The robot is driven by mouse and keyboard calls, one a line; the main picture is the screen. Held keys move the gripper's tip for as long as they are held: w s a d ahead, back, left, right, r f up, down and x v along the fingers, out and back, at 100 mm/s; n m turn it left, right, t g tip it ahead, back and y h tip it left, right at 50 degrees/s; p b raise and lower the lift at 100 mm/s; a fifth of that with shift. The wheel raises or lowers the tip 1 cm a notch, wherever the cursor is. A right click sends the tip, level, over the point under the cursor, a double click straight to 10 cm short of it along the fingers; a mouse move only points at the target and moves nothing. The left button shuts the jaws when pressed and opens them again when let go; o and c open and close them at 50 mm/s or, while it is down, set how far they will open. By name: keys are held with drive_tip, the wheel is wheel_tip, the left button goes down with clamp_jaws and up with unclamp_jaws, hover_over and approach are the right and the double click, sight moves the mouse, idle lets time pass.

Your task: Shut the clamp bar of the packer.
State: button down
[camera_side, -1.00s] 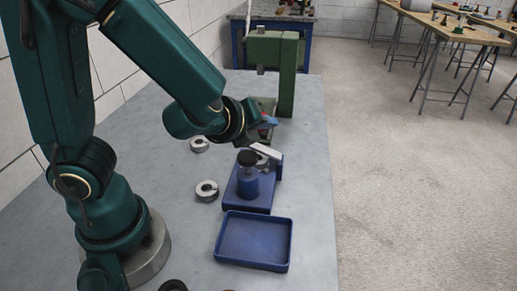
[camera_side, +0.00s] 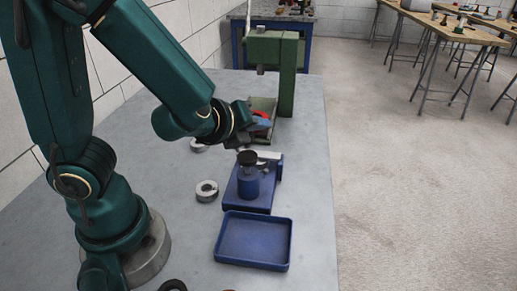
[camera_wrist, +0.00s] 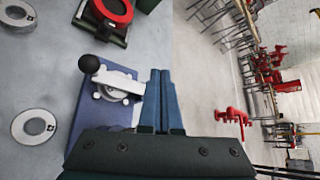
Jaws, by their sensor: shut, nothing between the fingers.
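The packer has a blue base (camera_side: 262,203), a blue cylinder with a black top (camera_side: 248,158), and a pale clamp bar (camera_side: 268,155) behind it. In the wrist view the clamp bar (camera_wrist: 118,81) lies across a round metal seat, with a black ball knob (camera_wrist: 89,63) near its left end. My gripper (camera_side: 262,124) is shut and empty, above and beyond the packer in the side view. In the wrist view its fingers (camera_wrist: 161,75) are just right of the bar's right end. Whether they touch the bar, I cannot tell.
A green press (camera_side: 287,75) stands behind, with a red ring (camera_wrist: 112,8) on its bed. Metal rings (camera_side: 207,191) lie left of the packer. An empty blue tray (camera_side: 254,265) stands in front. The table's right edge is close to the packer.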

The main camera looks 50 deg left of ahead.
drive_tip(key=s+a+r+n+g+y, duration=0.25)
drive_tip(key=s+a+n+g, duration=0.25)
drive_tip(key=s+n, duration=0.7)
drive_tip(key=s+d+n+h, duration=0.2)
drive_tip(key=d+n+h, duration=0.5)
drive_tip(key=d+n, duration=0.3)
drive_tip(key=shift+d+r+n+g, duration=0.25)
drive_tip(key=shift+r+n+g, duration=0.15)
drive_tip(key=shift+n, duration=0.3)
